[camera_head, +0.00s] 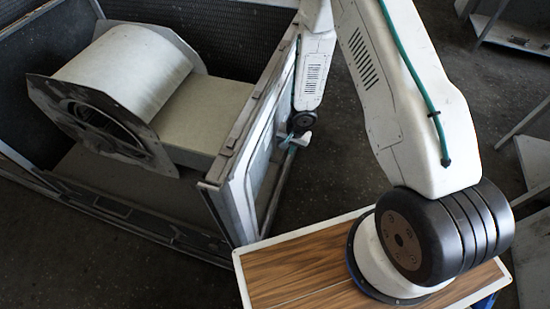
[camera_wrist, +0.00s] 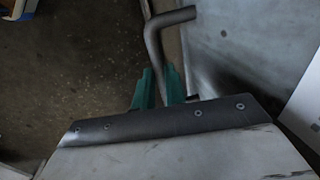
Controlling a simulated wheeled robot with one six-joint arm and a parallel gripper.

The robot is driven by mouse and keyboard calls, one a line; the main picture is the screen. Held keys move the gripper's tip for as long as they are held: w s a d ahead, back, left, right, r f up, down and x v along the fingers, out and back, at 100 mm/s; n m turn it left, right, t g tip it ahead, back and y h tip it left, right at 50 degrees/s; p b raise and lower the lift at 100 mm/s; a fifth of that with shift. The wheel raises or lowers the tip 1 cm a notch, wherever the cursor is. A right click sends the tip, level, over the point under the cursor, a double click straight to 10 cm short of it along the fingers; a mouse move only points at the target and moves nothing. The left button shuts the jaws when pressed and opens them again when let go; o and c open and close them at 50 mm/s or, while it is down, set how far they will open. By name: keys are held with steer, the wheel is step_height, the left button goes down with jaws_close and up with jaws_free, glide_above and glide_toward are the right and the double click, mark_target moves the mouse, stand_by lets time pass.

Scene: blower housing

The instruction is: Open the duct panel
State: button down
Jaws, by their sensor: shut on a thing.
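The duct panel (camera_head: 263,153) is a pale, upright panel on the right side of the dark, open-topped blower housing. In the wrist view the panel's grey face (camera_wrist: 245,45) fills the upper right. A dark bent-bar handle (camera_wrist: 154,45) stands beside the panel's edge. My gripper (camera_wrist: 158,88) has green fingers on either side of the handle's lower part and is shut on it. In the head view my gripper (camera_head: 293,141) is small, beside the panel's outer face. The grip itself is partly hidden there. I cannot tell whether the panel is ajar.
A pale blower drum (camera_head: 125,65) with a round fan opening sits inside the housing (camera_head: 130,222). A wood-topped surface with a white rim (camera_head: 290,275) lies under my arm's base. Metal frames (camera_head: 505,35) stand at the right. Dark floor is clear between.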

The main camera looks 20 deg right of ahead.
steer(key=shift+w+r, duration=0.2)
steer(key=shift+r, duration=0.45)
steer(key=c, duration=1.5)
jaws_free()
steer(key=shift+o, duration=0.2)
steer(key=shift+s, duration=0.1)
step_height(320, 180, up, 8)
steer(key=d, duration=0.1)
steer(key=shift+s+f, duration=0.2)
steer(key=shift+s, duration=0.2)
steer(key=shift+d, duration=0.1)
